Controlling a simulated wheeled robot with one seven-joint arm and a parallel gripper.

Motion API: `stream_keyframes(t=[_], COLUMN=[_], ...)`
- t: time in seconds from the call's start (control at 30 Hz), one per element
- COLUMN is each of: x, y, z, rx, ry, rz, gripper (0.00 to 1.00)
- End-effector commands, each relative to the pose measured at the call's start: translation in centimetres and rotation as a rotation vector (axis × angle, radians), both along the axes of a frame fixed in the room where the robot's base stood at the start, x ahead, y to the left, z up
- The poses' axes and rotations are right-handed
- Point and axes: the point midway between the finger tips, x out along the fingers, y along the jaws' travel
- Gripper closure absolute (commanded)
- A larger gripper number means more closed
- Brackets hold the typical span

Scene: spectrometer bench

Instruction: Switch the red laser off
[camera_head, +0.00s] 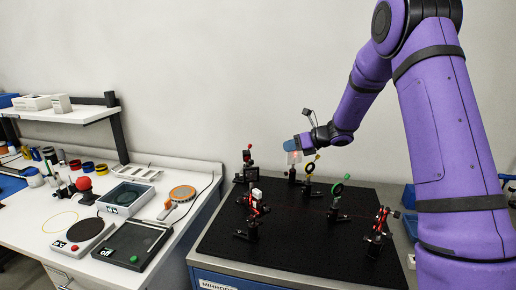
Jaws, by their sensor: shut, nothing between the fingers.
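My gripper (294,154) is at the back of the black optical breadboard (300,262), shut and empty, above a small mount (292,174). A red glow shows at its fingertips. Whether it touches anything is too small to tell. A faint red beam line crosses the right part of the board near a red and black mount (378,226). A dark device with a red knob (246,157) stands at the board's back left. I cannot tell for certain which device is the red laser, and no laser switch is clear to see.
A green-ringed mount (337,190), a yellow-topped mount (309,168) and a red mount with a white block (255,207) stand on the board. The white bench (150,262) at left holds flat devices with red and green buttons. The board's front is clear.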

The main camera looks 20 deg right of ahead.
Motion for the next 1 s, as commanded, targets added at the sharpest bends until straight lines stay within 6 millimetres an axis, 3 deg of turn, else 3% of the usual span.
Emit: stream_keyframes(t=[0.37, 0.8, 1.0], x=[1.2, 6.0, 8.1], y=[1.5, 7.0, 8.4], z=[-0.9, -4.4, -3.5], rx=[-0.001, -0.002, -0.003], ry=[0.000, 0.000, -0.002], rz=[0.005, 0.005, 0.004], gripper=[1.00, 1.00, 1.00])
